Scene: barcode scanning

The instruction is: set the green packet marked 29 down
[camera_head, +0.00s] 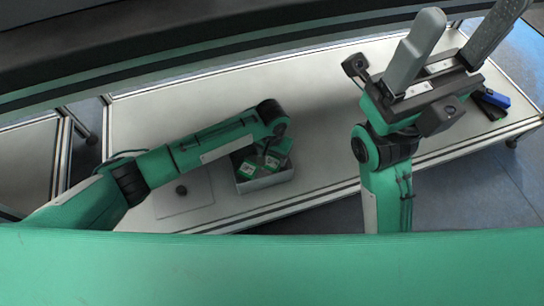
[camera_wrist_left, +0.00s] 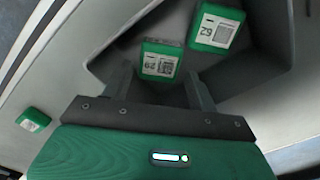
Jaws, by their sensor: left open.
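In the left wrist view, a green packet (camera_wrist_left: 161,62) with a white label that seems to read 29 lies inside a grey bin, between and just beyond the fingertips of my left gripper (camera_wrist_left: 158,82). The fingers are apart. A second green packet (camera_wrist_left: 216,28) lies farther back in the bin, its label turned over and seeming to carry similar digits. In the head view, my left arm ends above the bin and its fingers are mostly hidden. My right gripper (camera_head: 460,35) is raised over the table with its fingers apart and empty.
The grey bin (camera_head: 265,184) stands near the front edge of the white table (camera_head: 330,100). Another green packet (camera_wrist_left: 33,119) lies outside the bin. A square plate (camera_head: 185,198) with a dark knob is left of the bin. A blue item (camera_head: 496,98) lies at the right.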

